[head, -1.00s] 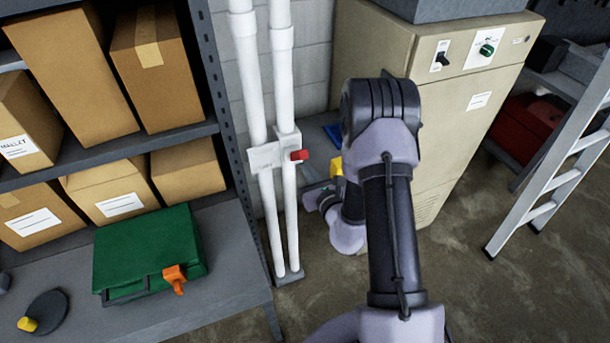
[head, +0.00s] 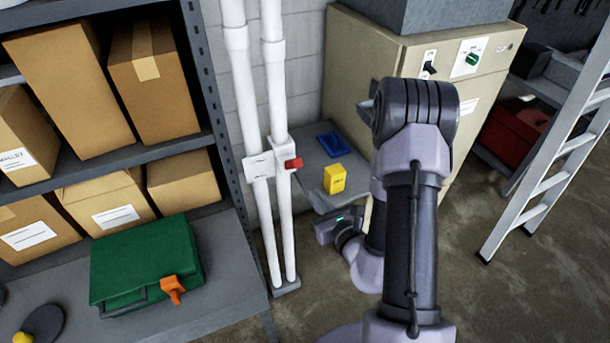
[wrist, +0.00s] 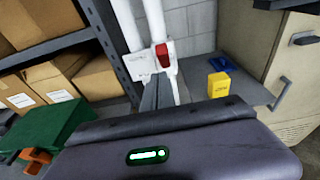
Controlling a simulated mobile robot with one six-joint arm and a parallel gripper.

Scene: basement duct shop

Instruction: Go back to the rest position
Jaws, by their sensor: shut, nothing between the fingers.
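My gripper (wrist: 158,85) is shut and empty in the wrist view, its narrow grey fingers pointing toward the white pipes. In the head view my gripper (head: 300,183) is low beside the pipes, and its body with a small green light is partly hidden by my arm. The fingertips appear just below the red valve handle (head: 293,163) on the white pipes (head: 262,120). I cannot tell whether they touch it. The handle also shows in the wrist view (wrist: 163,57), just beyond the fingertips.
A yellow box (head: 335,179) and a blue tray (head: 332,144) sit on a low grey surface behind my gripper. A green case (head: 145,262) lies on the left bench. A beige cabinet (head: 385,60) and a ladder (head: 545,185) stand right. Floor between is clear.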

